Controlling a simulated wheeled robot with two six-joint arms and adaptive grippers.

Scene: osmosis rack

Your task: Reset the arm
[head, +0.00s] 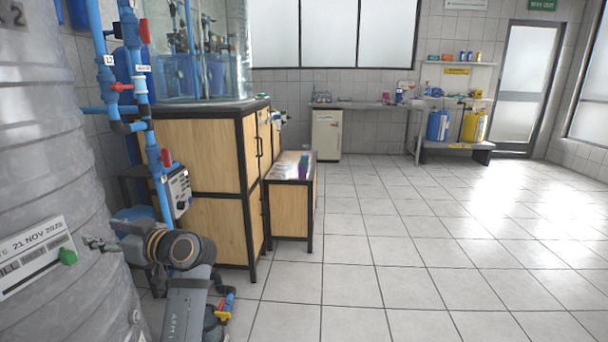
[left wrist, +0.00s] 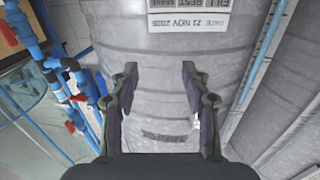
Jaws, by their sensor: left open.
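My left gripper (head: 101,243) is at the lower left of the head view, in front of the large grey ribbed tank (head: 50,160). In the left wrist view my left gripper (left wrist: 158,80) has its two dark fingers spread apart with nothing between them. The tank (left wrist: 165,60) fills the space beyond the fingers. I cannot tell whether a fingertip touches it. My left arm (head: 185,300) reaches up from the bottom of the head view and bends toward the tank. My right gripper is not in view.
A wooden cabinet (head: 200,150) and a low wooden cabinet (head: 290,210) stand further back. The tiled floor (head: 430,240) to the right is clear.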

